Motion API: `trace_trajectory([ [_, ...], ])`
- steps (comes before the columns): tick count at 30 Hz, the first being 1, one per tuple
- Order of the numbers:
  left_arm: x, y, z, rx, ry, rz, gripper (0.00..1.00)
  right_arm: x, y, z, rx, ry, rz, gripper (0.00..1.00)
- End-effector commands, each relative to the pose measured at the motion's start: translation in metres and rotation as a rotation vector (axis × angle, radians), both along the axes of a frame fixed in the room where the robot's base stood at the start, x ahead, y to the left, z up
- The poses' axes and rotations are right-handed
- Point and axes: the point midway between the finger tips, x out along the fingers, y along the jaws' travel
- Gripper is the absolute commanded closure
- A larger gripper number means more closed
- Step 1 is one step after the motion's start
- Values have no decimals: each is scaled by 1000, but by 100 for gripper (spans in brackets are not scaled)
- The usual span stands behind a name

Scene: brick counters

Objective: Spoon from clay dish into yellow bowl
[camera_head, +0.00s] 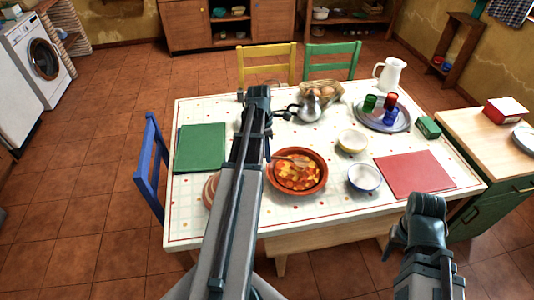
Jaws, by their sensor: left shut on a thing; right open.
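The clay dish (324,178) stands near the middle of the table and holds red and orange food. The spoon (290,160) lies at the dish's far left side, with its handle end toward my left gripper. My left gripper (268,154) reaches down at the dish's left edge and is shut on the spoon's handle; the arm hides part of the grip. The yellow bowl (352,141) stands right of and beyond the dish and looks empty. My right gripper (394,248) is open and empty, off the table's front right edge.
A blue-rimmed bowl (364,178) stands right of the dish. Behind are a metal teapot (310,108), a bread basket (328,92), a tray (398,124) with coloured glasses and a white jug (390,74). A green mat (200,148) and red mat (414,174) lie flat.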

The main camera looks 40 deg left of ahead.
Motion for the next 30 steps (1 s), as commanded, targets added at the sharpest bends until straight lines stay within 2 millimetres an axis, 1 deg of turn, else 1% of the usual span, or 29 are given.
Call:
trace_trajectory([
  [1, 0, 0, -7, 0, 0, 0, 100, 0, 0, -7, 0, 0, 0, 50],
  [21, 0, 0, -51, 0, 0, 0, 100, 0, 0, -51, 0, 0, 0, 50],
  [25, 0, 0, -56, 0, 0, 0, 100, 0, 0, -56, 0, 0, 0, 50],
  [30, 0, 0, -58, 0, 0, 0, 100, 0, 0, -58, 0, 0, 0, 50],
])
